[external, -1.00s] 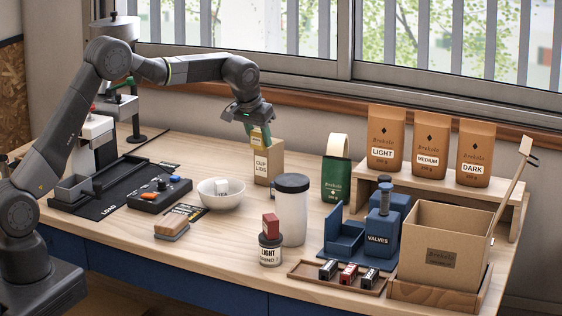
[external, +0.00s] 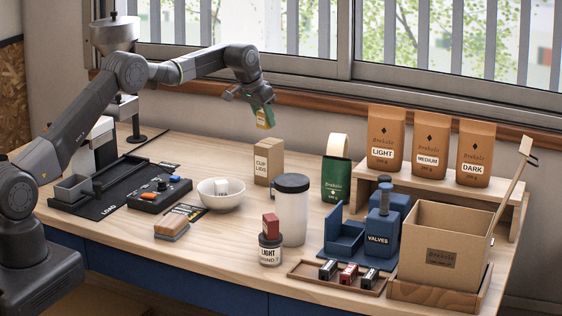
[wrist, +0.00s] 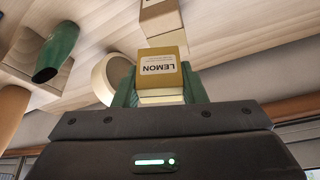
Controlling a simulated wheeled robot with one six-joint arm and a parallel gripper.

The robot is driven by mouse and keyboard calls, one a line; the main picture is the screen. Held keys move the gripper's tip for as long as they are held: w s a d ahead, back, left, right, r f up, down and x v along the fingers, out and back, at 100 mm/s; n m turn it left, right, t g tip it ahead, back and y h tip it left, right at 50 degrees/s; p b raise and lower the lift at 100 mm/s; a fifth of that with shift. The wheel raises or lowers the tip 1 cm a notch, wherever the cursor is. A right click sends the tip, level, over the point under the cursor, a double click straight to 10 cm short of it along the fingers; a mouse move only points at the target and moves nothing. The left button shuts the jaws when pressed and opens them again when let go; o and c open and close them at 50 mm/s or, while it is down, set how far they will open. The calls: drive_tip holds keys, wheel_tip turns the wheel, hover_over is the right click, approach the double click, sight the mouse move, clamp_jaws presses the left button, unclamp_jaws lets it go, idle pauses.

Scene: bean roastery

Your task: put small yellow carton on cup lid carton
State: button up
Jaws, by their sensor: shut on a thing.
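The small yellow carton (external: 266,118), marked LEMON in the wrist view (wrist: 163,72), is held between the green fingertips of my gripper (external: 262,112). My gripper is shut on it, and the fingers hide its sides. The carton is slightly tilted and hangs in the air above the bench. The cup lid carton (external: 268,162) is a brown box marked CUP LIDS. It stands upright on the bench below the held carton, clearly apart from it. Its top looks bare. A box at the top edge of the wrist view (wrist: 160,20) appears to be this carton, partly cut off.
A green pouch (external: 336,180) with a pale ring behind it stands to the right of the cup lid carton. A white bowl (external: 221,196) and a dark-lidded white canister (external: 291,215) stand in front. The window (external: 300,45) and its sill are close behind my gripper.

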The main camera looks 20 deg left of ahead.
sight(263, 129)
drive_tip(key=shift+f+p, duration=0.45)
drive_tip(key=shift+f, duration=2.15)
drive_tip(key=shift+f, duration=0.1)
drive_tip(key=shift+f, duration=0.15)
drive_tip(key=o, duration=0.9)
drive_tip(key=shift+o, duration=0.2)
drive_tip(key=b+v, duration=0.2)
drive_tip(key=v, duration=1)
drive_tip(key=shift+r, duration=0.25)
drive_tip(key=shift+s, duration=0.1)
